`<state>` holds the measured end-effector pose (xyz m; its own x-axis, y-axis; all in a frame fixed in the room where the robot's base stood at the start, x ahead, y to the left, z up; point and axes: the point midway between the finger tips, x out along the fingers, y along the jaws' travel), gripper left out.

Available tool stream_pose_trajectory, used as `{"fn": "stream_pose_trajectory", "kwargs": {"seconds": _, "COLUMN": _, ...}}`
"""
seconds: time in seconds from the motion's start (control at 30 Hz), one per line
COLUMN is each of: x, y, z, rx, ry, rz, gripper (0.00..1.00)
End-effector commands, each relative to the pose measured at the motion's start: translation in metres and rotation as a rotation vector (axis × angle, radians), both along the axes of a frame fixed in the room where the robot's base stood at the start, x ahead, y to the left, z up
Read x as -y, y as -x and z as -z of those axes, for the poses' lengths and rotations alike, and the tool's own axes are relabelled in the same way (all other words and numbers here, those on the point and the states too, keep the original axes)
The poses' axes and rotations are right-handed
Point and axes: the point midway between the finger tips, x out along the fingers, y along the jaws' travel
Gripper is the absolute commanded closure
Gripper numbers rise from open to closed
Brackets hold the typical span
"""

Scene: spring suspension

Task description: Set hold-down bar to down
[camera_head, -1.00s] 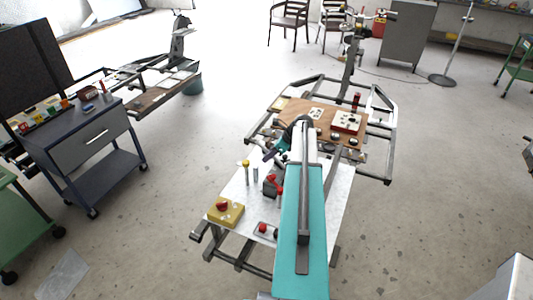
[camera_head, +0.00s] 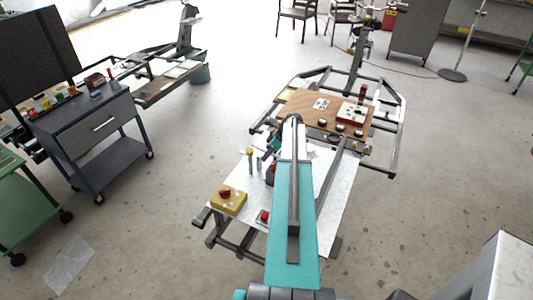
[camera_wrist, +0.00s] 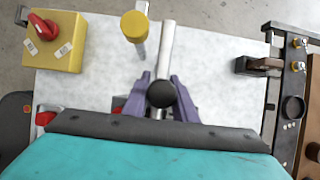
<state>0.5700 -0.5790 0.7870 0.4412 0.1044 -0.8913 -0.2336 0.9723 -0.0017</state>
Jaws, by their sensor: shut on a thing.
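In the wrist view, a grey bar (camera_wrist: 166,48) with a black ball knob (camera_wrist: 161,94) stands out over the pale table top (camera_wrist: 210,50); it looks like the hold-down bar. My gripper (camera_wrist: 161,88) has its two purple fingers on either side of the knob end and is shut on it. In the head view, my own teal arm hides the bar and most of my gripper.
A yellow box with a red knob (camera_wrist: 62,40) and a yellow-capped post (camera_wrist: 135,27) stand left of the bar. A dark clamp-like block (camera_wrist: 258,66) is at the right edge. Beyond the table (camera_head: 337,190) is a wooden board with fittings (camera_head: 300,108).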

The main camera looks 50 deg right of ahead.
Motion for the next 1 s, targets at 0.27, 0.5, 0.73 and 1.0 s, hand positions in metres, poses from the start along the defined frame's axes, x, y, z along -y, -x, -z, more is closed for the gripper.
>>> {"fn": "stream_pose_trajectory", "kwargs": {"seconds": 0.27, "x": -0.002, "y": 0.004, "z": 0.024, "rx": -0.012, "ry": -0.007, "rz": -0.004, "gripper": 1.0}}
{"fn": "stream_pose_trajectory", "kwargs": {"seconds": 0.5, "x": -0.003, "y": 0.001, "z": 0.027, "rx": -0.006, "ry": -0.007, "rz": -0.004, "gripper": 1.0}}
{"fn": "stream_pose_trajectory", "kwargs": {"seconds": 0.73, "x": -0.004, "y": -0.002, "z": 0.025, "rx": -0.003, "ry": -0.007, "rz": -0.006, "gripper": 1.0}}
{"fn": "stream_pose_trajectory", "kwargs": {"seconds": 1.0, "x": -0.003, "y": -0.001, "z": 0.025, "rx": -0.004, "ry": -0.003, "rz": -0.005, "gripper": 0.58}}
